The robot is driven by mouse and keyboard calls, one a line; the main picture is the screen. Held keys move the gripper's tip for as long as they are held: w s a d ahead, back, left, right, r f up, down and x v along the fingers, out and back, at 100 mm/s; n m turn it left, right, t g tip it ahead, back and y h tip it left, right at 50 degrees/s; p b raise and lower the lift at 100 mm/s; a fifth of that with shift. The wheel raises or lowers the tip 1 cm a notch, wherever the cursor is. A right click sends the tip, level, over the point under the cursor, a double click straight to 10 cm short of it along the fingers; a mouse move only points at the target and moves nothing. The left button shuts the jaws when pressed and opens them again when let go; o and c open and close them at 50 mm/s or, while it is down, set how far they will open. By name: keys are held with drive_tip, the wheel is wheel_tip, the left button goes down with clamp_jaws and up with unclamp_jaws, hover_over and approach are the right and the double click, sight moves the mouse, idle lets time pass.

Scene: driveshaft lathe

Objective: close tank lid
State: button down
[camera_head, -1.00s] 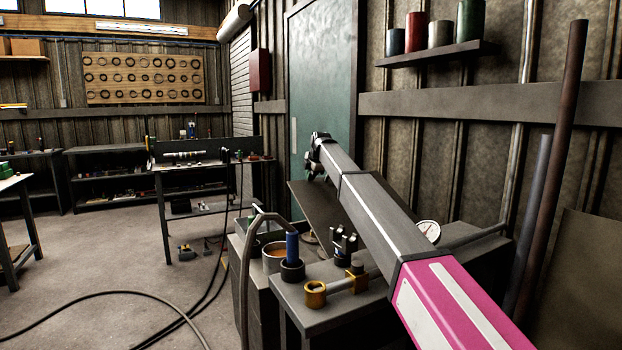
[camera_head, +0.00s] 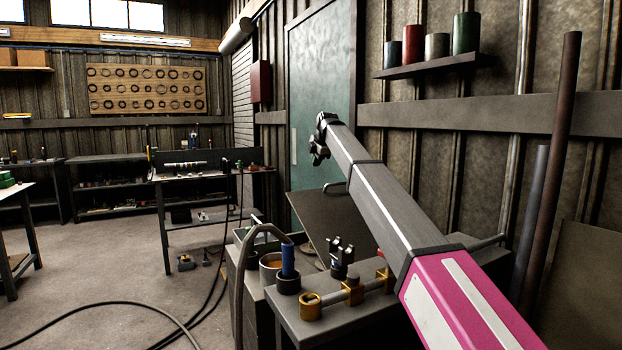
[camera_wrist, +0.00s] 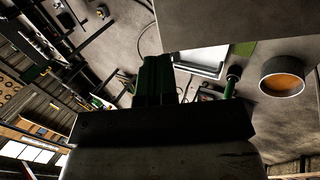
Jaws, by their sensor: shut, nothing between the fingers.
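The tank lid (camera_head: 335,218) is a dark flat plate with a small handle (camera_head: 334,185) at its upper edge. It stands tilted up, partly hidden behind my arm. A plain grey-brown plate at the top of the wrist view (camera_wrist: 235,20) looks like this lid. The tank body lies low behind the bench items and is mostly hidden. My gripper (camera_head: 318,155) is in the air above the lid's upper left edge, apart from the handle. In the wrist view its dark green fingers (camera_wrist: 155,75) are together and empty.
An orange-filled pot (camera_wrist: 282,78) stands near the tank. A shelf with several canisters (camera_head: 437,62) hangs on the right wall.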

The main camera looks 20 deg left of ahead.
sight(307, 191)
drive_tip(key=x, duration=1.4)
drive_tip(key=shift+w+a+r, duration=0.25)
drive_tip(key=shift+w+a, duration=0.05)
drive_tip(key=shift+a, duration=0.1)
